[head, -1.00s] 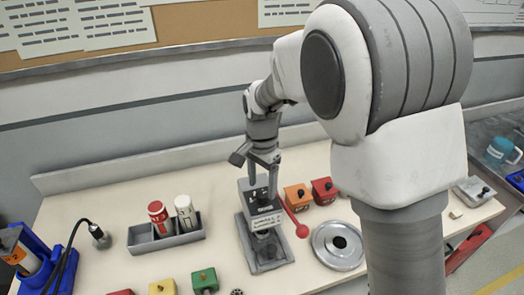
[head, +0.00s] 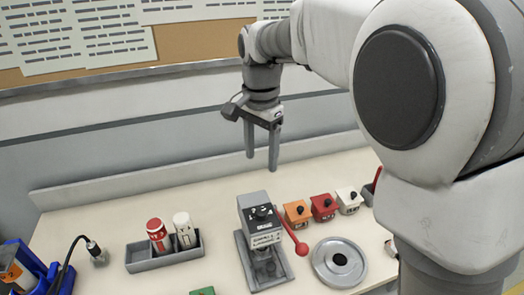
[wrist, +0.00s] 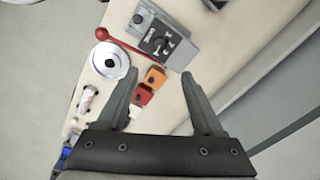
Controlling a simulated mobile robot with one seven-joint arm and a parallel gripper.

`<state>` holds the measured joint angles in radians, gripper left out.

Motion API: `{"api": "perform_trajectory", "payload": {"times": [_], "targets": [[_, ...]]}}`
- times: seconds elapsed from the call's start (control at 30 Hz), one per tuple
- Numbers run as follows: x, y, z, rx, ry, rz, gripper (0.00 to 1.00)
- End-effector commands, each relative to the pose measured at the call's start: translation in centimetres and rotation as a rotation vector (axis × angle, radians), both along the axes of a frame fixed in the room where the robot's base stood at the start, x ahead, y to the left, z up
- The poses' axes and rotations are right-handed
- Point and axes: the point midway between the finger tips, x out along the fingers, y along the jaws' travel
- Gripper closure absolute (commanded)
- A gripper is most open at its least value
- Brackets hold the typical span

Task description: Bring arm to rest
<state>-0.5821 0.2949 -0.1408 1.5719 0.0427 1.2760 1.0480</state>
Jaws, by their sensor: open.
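My gripper (head: 262,158) is open and empty, raised in the air above the back of the workbench, fingers pointing down. In the wrist view my gripper (wrist: 158,100) shows its two fingers spread apart with nothing between them. Below it stands a grey press-like device (head: 262,225) with a red lever (head: 292,235), on a grey base plate. The device also shows in the wrist view (wrist: 165,40). The gripper is clear of it and touches nothing.
Orange (head: 297,213), red (head: 323,206) and white (head: 348,200) blocks sit right of the device. A round metal disc (head: 340,262) lies in front. A grey tray (head: 142,258) holds two cylinders at left. A board with papers (head: 200,40) hangs behind.

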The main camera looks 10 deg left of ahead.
Motion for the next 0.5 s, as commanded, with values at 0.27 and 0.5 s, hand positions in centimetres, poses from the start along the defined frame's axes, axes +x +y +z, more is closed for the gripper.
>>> {"api": "perform_trajectory", "payload": {"times": [0.27,0.5], "targets": [[-0.6,-1.8,1.0,0.017,-0.022,0.024,0.31],[-4.0,-8.3,3.9,0.059,-0.125,0.151,0.31]]}}
